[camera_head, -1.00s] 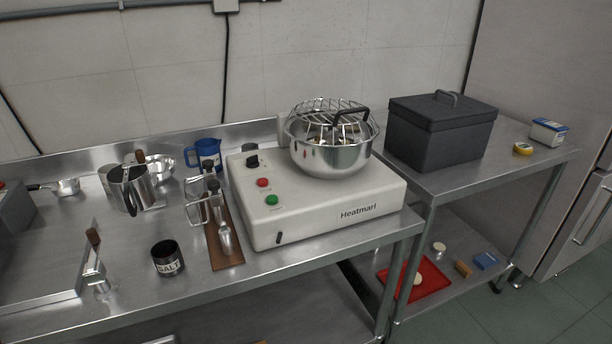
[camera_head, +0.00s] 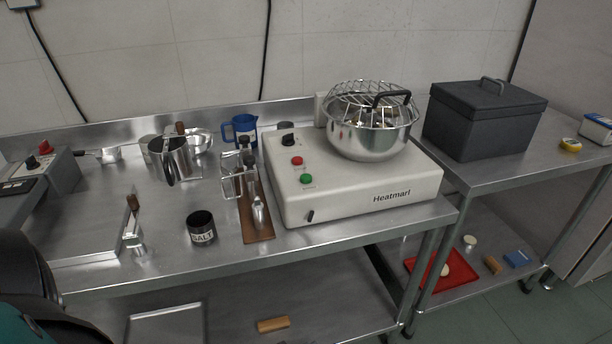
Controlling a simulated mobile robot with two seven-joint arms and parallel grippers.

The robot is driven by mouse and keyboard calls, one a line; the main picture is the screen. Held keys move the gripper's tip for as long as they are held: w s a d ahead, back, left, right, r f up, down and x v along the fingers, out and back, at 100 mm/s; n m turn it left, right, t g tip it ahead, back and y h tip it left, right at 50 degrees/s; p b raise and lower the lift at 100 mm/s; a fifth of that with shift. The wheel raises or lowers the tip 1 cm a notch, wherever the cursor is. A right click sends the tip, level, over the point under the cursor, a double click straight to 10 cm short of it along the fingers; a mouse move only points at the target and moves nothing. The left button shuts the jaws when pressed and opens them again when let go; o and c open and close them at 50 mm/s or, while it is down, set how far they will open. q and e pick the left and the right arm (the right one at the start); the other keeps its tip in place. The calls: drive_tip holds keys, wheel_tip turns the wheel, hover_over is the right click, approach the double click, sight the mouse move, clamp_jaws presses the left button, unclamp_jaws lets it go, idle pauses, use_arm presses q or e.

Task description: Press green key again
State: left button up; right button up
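A metal bowl with a wire guard (camera_head: 370,138) sits on top of the machine. No gripper shows in the head view. A dark, blurred shape with a teal part is at the lower left edge, probably part of my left arm. Nothing covers the green key.
Left of the machine are a wooden board (camera_head: 257,226) with a scoop, a salt tin (camera_head: 201,228), a metal pot (camera_head: 170,161) and a blue jug (camera_head: 241,131). A dark lidded box (camera_head: 483,118) stands on the right table. The lower shelf holds a red tray (camera_head: 427,281).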

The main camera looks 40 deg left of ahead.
use_arm(q)
clamp_jaws()
idle(1.5)
